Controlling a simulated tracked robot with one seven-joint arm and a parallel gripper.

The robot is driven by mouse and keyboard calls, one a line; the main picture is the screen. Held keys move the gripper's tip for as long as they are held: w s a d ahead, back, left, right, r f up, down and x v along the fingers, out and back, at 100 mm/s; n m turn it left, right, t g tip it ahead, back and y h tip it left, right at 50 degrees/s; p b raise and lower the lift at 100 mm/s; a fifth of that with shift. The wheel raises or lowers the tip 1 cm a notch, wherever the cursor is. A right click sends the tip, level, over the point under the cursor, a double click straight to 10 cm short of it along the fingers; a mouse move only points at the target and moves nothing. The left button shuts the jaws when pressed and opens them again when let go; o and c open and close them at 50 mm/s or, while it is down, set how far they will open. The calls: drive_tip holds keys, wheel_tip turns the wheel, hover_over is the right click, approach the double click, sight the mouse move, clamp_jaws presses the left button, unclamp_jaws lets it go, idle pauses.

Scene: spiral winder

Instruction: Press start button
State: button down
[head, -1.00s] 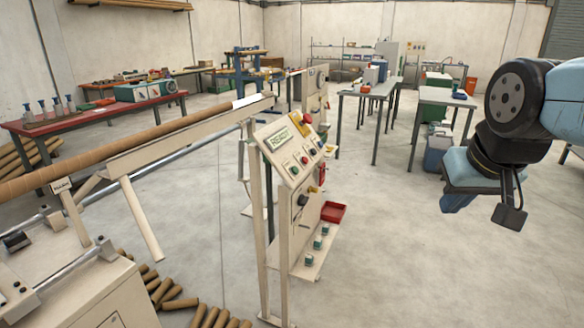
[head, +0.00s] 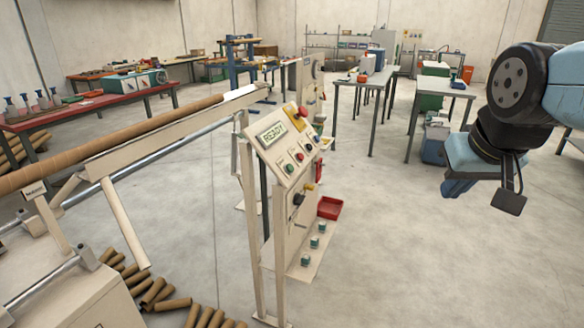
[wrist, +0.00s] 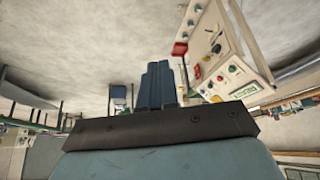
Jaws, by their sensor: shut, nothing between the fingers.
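The cream control panel (head: 268,157) stands on posts left of centre in the head view, its display reading READY. A green button (head: 290,169) sits below the display, with red and dark buttons beside it. The same panel (wrist: 228,78) shows tilted at the upper right of the wrist view. My gripper (head: 457,188) is to the right of the panel, well apart from it. In the wrist view my gripper (wrist: 157,66) has its blue fingers together and empty. I cannot read the button labels.
A long brown tube (head: 100,147) lies along the winder at left. Cut tubes (head: 160,295) lie on the floor. A red tray (head: 330,207) juts out beside the panel. A grey table (head: 362,82) stands behind. The floor right of the panel is clear.

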sight(290, 168)
drive_tip(key=w+a+f+n+t+y, duration=0.1)
drive_tip(key=w+a+n+t, duration=0.15)
drive_tip(key=w, duration=1.25)
drive_tip(key=w+a+f+n+t, duration=0.1)
drive_tip(key=w+a+n+t, duration=0.15)
drive_tip(key=w, duration=1.25)
drive_tip(key=w+a+f+n+t+y, duration=0.2)
drive_tip(key=w+a+f+n+y, duration=0.2)
drive_tip(key=w+a+f+y, duration=0.5)
drive_tip(key=w+a+f, duration=0.3)
drive_tip(key=a+f, duration=0.1)
drive_tip(key=a, duration=0.1)
drive_tip(key=shift+w+a+t+y, duration=0.25)
drive_tip(key=shift+a+t+y, duration=0.05)
drive_tip(key=shift+a, duration=0.05)
drive_tip(key=shift+n, duration=0.3)
drive_tip(key=shift+a+f, duration=0.1)
drive_tip(key=w+a+f, duration=0.2)
drive_tip(key=a+f, duration=0.3)
drive_tip(key=a, duration=0.1)
drive_tip(key=shift+w+f, duration=0.15)
drive_tip(key=shift+f, duration=0.1)
